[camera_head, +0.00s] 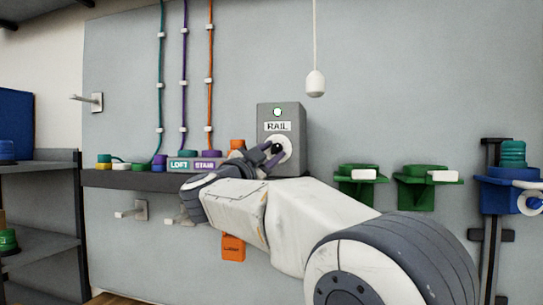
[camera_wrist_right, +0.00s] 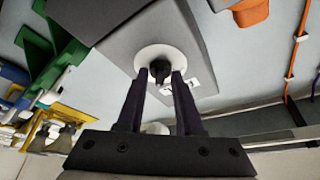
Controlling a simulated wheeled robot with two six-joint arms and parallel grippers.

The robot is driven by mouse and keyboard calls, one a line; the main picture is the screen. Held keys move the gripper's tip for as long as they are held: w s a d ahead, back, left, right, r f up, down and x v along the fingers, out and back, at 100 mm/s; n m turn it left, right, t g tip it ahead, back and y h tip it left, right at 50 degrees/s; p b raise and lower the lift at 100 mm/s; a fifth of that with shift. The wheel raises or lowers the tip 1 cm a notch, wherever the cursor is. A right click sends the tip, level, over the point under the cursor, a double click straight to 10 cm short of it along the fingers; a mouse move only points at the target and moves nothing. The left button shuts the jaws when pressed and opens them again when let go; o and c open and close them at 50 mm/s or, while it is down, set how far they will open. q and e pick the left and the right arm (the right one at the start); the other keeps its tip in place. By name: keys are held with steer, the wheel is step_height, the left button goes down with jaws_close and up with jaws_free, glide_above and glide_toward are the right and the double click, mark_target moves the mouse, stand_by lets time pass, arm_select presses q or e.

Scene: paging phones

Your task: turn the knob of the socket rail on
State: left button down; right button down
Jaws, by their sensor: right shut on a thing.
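The socket rail's grey box (camera_head: 294,113) is on the wall panel, with a RAIL label and a small round lamp (camera_head: 277,112) that looks pale green-white. Its black knob (camera_wrist_right: 160,72) sits on a white round dial (camera_wrist_right: 147,57) on the box's face. My right gripper (camera_head: 272,150) reaches the dial, and in the wrist view its two dark fingers (camera_wrist_right: 160,80) are shut on the knob, one on each side. The fingers partly hide the knob in the head view. My left gripper is not in view.
A dark shelf (camera_head: 130,180) with LOFT and STAIR blocks (camera_head: 207,164) lies left of the box. Green holders (camera_head: 358,178) and a blue one (camera_head: 508,190) are to the right. A white pull cord (camera_head: 316,82) hangs above. An orange tag (camera_head: 233,248) hangs below.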

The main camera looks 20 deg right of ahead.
steer(key=shift+m+g, duration=0.4)
steer(key=shift+m, duration=0.4)
steer(key=shift+r+m, duration=0.1)
steer(key=shift+m, duration=0.2)
steer(key=c, duration=0.6)
jaws_free()
steer(key=b+v, duration=0.4)
steer(key=v, duration=0.6)
steer(key=shift+a, duration=0.25)
